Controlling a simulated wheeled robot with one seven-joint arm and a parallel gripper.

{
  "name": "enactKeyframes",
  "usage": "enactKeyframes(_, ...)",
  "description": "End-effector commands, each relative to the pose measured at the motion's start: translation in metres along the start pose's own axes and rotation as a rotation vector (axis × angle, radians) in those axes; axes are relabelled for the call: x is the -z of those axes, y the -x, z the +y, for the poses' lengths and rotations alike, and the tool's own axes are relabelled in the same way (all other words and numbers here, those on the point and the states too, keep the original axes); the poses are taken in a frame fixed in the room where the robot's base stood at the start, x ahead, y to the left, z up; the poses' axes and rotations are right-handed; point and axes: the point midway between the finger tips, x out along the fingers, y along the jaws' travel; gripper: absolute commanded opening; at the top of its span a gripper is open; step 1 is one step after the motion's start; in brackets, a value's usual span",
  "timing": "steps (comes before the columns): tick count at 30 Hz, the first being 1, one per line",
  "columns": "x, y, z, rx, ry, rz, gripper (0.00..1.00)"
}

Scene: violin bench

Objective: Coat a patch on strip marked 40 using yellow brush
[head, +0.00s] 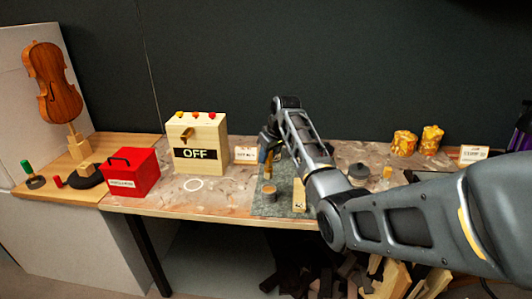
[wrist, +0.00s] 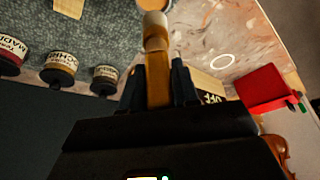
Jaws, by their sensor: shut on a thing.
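My gripper (head: 268,148) is shut on an upright brush with a yellow-brown handle (wrist: 157,80). The brush's pale end (wrist: 155,28) points away from the fingers. In the head view the brush (head: 268,163) is just above a small cup (head: 269,190) on the grey mat (head: 256,207); whether its tip touches anything inside cannot be told. A pale wooden strip (head: 299,195) lies on the mat to the right of the cup, partly beside my arm; its mark is too small to read. A pale strip end (wrist: 68,7) also shows in the wrist view.
A wooden box marked OFF (head: 201,158) and a red box (head: 130,175) stand to the left. Several labelled jars (wrist: 58,68) show in the wrist view. A violin body (head: 52,85) stands far left. Amber lumps (head: 404,143) lie at the right.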

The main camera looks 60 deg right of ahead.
Motion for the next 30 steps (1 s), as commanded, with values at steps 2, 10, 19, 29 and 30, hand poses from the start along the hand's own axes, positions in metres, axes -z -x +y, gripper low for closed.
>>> enactKeyframes(2,-0.002,-0.005,0.000,0.000,0.000,-0.001,0.00)
enactKeyframes(10,-0.013,-0.029,-0.001,0.000,0.001,-0.002,0.00)
enactKeyframes(19,-0.021,-0.051,0.000,-0.001,0.000,0.001,0.00)
enactKeyframes(29,-0.021,-0.050,0.000,-0.001,0.001,0.001,0.00)
enactKeyframes(30,-0.021,-0.050,-0.001,-0.001,0.001,0.001,0.00)
